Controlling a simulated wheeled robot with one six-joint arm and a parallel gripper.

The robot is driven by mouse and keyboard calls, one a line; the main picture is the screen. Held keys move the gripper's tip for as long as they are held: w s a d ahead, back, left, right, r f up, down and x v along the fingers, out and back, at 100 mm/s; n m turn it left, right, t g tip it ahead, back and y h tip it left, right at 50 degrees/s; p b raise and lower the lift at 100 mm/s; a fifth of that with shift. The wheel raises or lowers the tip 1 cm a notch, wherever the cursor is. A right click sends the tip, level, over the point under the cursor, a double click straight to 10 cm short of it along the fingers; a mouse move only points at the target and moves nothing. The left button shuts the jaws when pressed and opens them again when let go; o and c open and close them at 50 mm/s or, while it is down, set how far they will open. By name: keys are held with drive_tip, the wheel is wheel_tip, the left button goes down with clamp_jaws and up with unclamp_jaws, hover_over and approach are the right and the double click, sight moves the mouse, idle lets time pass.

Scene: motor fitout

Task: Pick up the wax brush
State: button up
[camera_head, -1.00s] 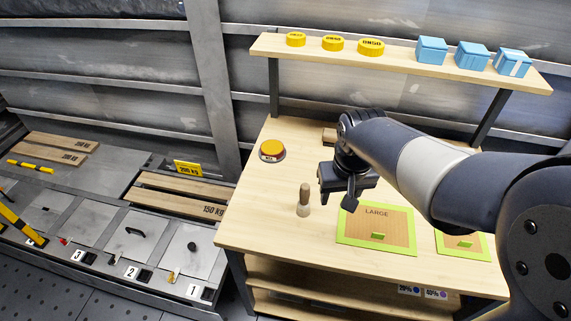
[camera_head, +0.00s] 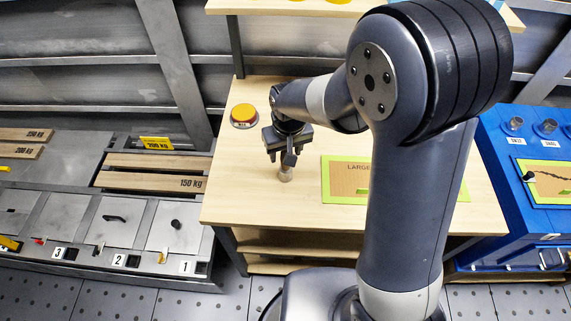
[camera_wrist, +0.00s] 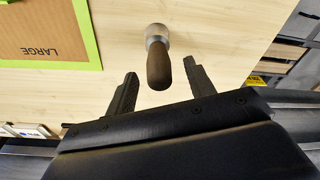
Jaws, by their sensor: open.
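The wax brush (camera_wrist: 158,62) stands on the wooden table, with a dark brown handle and a pale base. In the wrist view its handle top lies between and just beyond the fingertips of my open gripper (camera_wrist: 160,85). The fingers appear apart from it on both sides. In the head view, my gripper (camera_head: 288,158) is over the brush, and only the brush's pale lower part (camera_head: 285,174) shows below the fingers. The handle is mostly hidden there.
An orange button (camera_head: 244,113) sits at the table's back left. A green-bordered board marked LARGE (camera_head: 345,180) lies right of the brush, partly hidden by my arm. A shelf (camera_head: 290,8) runs above the table's back. A blue cabinet (camera_head: 500,190) stands at right.

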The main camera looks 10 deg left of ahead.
drive_tip(key=shift+w+a+f, duration=0.1)
drive_tip(key=shift+w+f, duration=0.05)
drive_tip(key=shift+f, duration=0.95)
drive_tip(key=shift+c, duration=0.3)
drive_tip(key=c, duration=1)
